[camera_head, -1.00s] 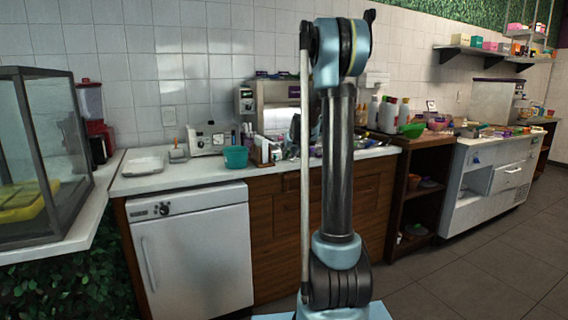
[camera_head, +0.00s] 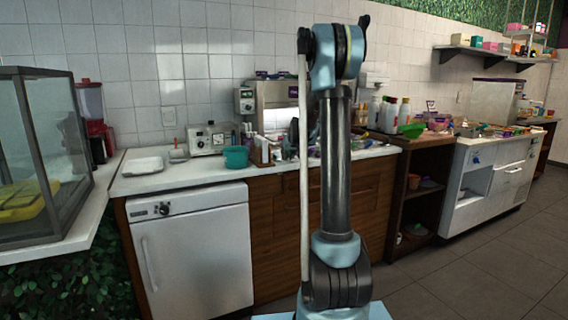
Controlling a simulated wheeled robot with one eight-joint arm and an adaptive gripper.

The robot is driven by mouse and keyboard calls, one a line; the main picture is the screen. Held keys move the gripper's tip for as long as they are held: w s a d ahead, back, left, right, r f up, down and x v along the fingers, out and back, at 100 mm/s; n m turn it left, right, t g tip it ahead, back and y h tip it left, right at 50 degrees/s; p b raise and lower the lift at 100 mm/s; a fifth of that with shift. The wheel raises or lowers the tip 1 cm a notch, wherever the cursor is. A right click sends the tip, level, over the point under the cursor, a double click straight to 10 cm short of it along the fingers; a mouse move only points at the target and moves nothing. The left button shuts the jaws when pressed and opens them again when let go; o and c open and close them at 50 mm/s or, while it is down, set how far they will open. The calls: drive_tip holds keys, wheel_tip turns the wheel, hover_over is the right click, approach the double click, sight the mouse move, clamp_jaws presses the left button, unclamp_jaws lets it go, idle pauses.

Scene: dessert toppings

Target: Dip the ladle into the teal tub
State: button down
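A teal tub (camera_head: 236,157) stands on the white counter, left of my arm and near the counter's front edge. I cannot make out a ladle for certain; small items crowd the counter right of the tub and partly behind my arm. My arm stands upright in the middle of the picture.
A white tray (camera_head: 142,166) lies on the counter left of the tub. A white-doored appliance (camera_head: 192,248) sits under the counter. A glass case (camera_head: 42,150) stands at far left. Bottles (camera_head: 390,114) and a green bowl (camera_head: 411,130) stand at right. The right floor is clear.

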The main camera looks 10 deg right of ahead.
drive_tip(key=shift+r, duration=0.15)
wheel_tip(320, 180, up, 13)
idle(1.4)
idle(0.8)
